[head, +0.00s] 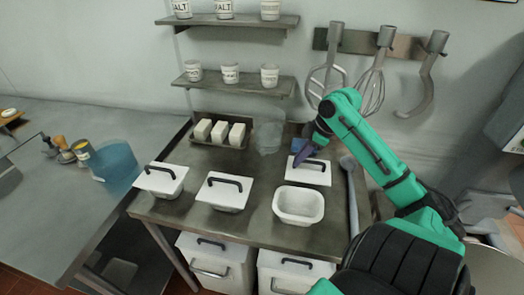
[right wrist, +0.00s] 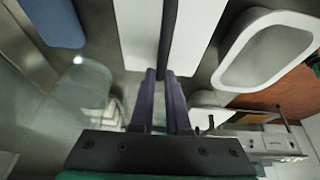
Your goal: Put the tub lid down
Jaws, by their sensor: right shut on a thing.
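The white tub lid (head: 314,177) with a dark bar handle is behind the open white tub (head: 298,220), at the right of the steel table. My right gripper (head: 299,160) has its purple fingers at the handle. In the right wrist view, the fingers (right wrist: 166,76) are shut on the dark handle, with white lid (right wrist: 138,35) on both sides. The lid looks level and close to the tabletop; I cannot tell whether it touches. The open tub (right wrist: 224,75) is beside it, apart from the lid. My left gripper is not in view.
Two lidded tubs (head: 146,182) (head: 212,193) stand to the left. A tray of white blocks (head: 219,132), a clear container (head: 267,137) and a blue item (head: 298,145) are at the back. A long grey utensil (head: 352,200) lies at the right edge. Whisks (head: 372,85) hang above.

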